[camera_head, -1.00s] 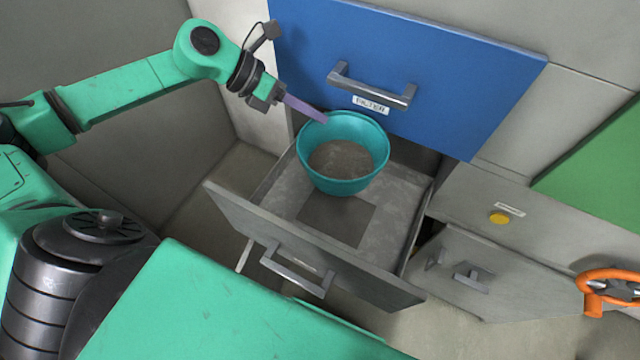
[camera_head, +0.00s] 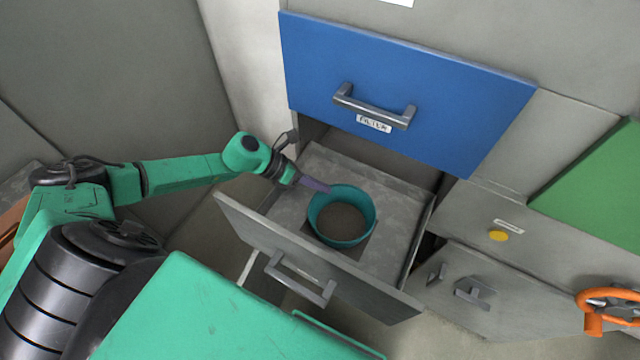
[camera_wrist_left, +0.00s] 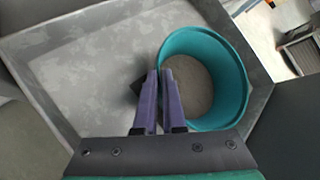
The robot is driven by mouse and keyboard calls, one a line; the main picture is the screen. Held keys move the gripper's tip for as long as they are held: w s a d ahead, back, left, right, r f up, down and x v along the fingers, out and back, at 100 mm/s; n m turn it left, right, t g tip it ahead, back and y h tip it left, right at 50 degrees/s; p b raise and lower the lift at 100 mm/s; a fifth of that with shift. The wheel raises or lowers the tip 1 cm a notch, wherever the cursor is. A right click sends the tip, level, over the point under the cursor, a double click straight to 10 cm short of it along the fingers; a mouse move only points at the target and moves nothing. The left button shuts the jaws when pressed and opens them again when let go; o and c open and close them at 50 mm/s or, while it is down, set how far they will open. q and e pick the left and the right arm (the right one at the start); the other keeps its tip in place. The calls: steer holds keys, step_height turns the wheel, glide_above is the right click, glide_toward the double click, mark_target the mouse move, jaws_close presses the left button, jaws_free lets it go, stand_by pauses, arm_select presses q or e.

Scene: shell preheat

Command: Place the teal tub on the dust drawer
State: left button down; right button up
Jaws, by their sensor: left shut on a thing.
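The teal tub (camera_head: 340,238) is round and upright, with grey-brown dust in its bottom. It is inside the open dust drawer (camera_head: 400,180), over a darker square patch on the drawer floor; whether it touches the floor I cannot tell. My left gripper (camera_head: 324,187) is shut on the tub's rim at its far left side. In the left wrist view the purple fingers (camera_wrist_left: 160,85) pinch the near wall of the tub (camera_wrist_left: 235,60), with the pale drawer floor (camera_wrist_left: 80,75) beside it. My right gripper is not in view.
A blue panel (camera_head: 420,70) marked FILTER, with a grey handle (camera_head: 375,108), overhangs the drawer's back. The drawer front has its own handle (camera_head: 298,282). A yellow button (camera_head: 498,236), a lower grey door (camera_head: 500,290) and an orange ring (camera_head: 605,300) are at right.

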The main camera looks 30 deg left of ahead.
arm_select(q)
steer(key=c, duration=1)
jaws_free()
steer(key=shift+r, duration=0.15)
steer(key=shift+s+a+r, duration=0.1)
steer(key=shift+s+a, duration=0.05)
steer(key=shift+a, duration=0.1)
steer(key=v, duration=1.1)
steer(key=shift+r, duration=0.2)
